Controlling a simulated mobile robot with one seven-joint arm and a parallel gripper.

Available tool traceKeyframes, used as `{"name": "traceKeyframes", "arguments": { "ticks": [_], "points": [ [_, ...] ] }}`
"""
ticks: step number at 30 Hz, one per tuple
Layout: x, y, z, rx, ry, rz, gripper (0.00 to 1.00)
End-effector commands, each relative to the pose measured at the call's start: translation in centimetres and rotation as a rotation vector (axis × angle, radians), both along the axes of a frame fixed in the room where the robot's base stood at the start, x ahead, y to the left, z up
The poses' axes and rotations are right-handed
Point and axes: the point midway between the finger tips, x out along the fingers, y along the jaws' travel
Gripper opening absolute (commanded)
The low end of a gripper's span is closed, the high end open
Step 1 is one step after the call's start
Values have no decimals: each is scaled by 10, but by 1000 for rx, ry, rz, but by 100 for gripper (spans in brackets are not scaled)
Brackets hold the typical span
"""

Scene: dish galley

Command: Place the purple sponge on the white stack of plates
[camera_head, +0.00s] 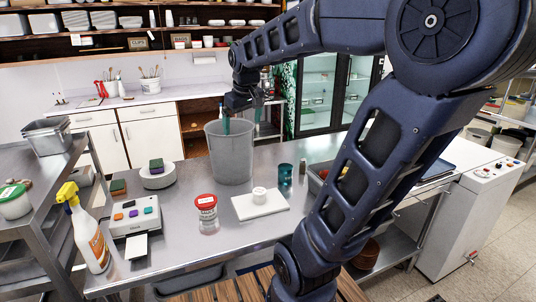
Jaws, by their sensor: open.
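A white stack of plates (158,180) stands on the steel table, left of the grey bin. A small sponge with a green top and dark purple-blue side (156,166) rests on top of the stack; it looks like the purple sponge. My gripper (242,119) hangs above and behind the rim of the grey bin, up and to the right of the plates. Its teal fingers are apart, with nothing seen between them. It is clear of the sponge and the stack.
A tall grey bin (230,155) stands beside the plates. Another green-topped, brownish sponge (118,188) lies left of them. A spray bottle (88,235), a device with coloured buttons (135,216), a red-lidded jar (207,214), a white board (260,206) and a teal cup (285,174) stand around.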

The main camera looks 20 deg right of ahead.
Motion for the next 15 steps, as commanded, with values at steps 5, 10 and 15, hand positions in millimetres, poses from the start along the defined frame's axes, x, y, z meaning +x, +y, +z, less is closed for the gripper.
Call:
{"name": "traceKeyframes", "arguments": {
  "ticks": [5,10,15],
  "points": [
    [-55,-17,-22,44,-37,-129,100],
    [-96,-28,-45,85,-64,-232,100],
    [-118,-33,-61,109,-79,-291,100]
  ]
}}
